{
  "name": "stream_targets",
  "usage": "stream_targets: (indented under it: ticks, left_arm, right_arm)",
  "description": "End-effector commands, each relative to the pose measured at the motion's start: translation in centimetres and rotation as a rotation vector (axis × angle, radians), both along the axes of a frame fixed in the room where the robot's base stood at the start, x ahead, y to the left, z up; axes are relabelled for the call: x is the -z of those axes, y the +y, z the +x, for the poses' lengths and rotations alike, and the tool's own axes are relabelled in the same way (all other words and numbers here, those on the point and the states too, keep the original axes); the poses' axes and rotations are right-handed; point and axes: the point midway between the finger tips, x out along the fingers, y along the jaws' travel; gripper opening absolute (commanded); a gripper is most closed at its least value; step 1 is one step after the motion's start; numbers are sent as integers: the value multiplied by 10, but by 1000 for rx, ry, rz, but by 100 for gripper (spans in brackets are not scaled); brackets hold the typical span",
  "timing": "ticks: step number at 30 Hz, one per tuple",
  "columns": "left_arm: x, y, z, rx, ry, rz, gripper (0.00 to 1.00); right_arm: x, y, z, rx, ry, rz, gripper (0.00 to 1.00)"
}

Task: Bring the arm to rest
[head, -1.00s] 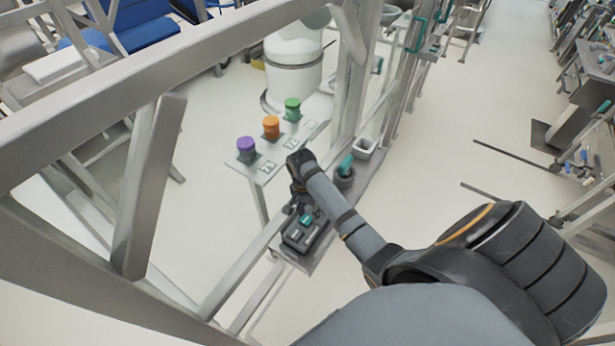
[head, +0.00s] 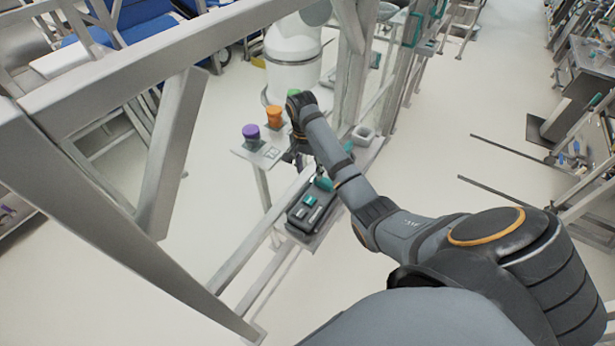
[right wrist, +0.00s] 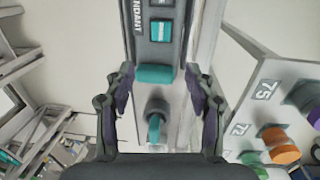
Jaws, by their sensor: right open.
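My right gripper (head: 300,158) hangs beyond the far end of the dark pendant box, partly hidden by its own wrist. In the right wrist view my right gripper (right wrist: 158,80) has its two fingers spread wide, with nothing between them gripped. The dark pendant (head: 309,208) with teal buttons lies on a narrow metal ledge; it also shows in the right wrist view (right wrist: 160,42), its teal end pointing towards the fingers. My right arm reaches in from the lower right. My left gripper is not in view.
A small shelf holds purple (head: 250,131), orange (head: 274,115) and green capped items, the green one partly hidden by my arm. A small grey tray (head: 363,134) sits farther along the ledge. Metal frame beams (head: 170,150) stand at left. Open floor (head: 440,150) lies to the right.

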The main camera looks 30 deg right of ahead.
Motion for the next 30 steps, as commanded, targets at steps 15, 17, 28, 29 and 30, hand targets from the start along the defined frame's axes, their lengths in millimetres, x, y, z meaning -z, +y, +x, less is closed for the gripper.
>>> stream_targets:
  ticks: [15, 17, 28, 29, 30]
  left_arm:
    - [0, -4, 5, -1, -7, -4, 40]
    - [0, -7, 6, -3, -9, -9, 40]
    - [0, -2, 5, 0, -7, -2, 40]
    - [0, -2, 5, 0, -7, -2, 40]
    - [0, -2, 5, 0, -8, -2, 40]
  right_arm:
    - [-7, -7, 7, -1, -1, 1, 55]
    - [-7, -7, 7, -1, -1, 1, 55]
    - [55, 29, -72, -481, -109, -40, 55]
    - [58, 34, -83, -545, -127, -46, 55]
    - [60, 39, -96, -621, -146, -55, 55]
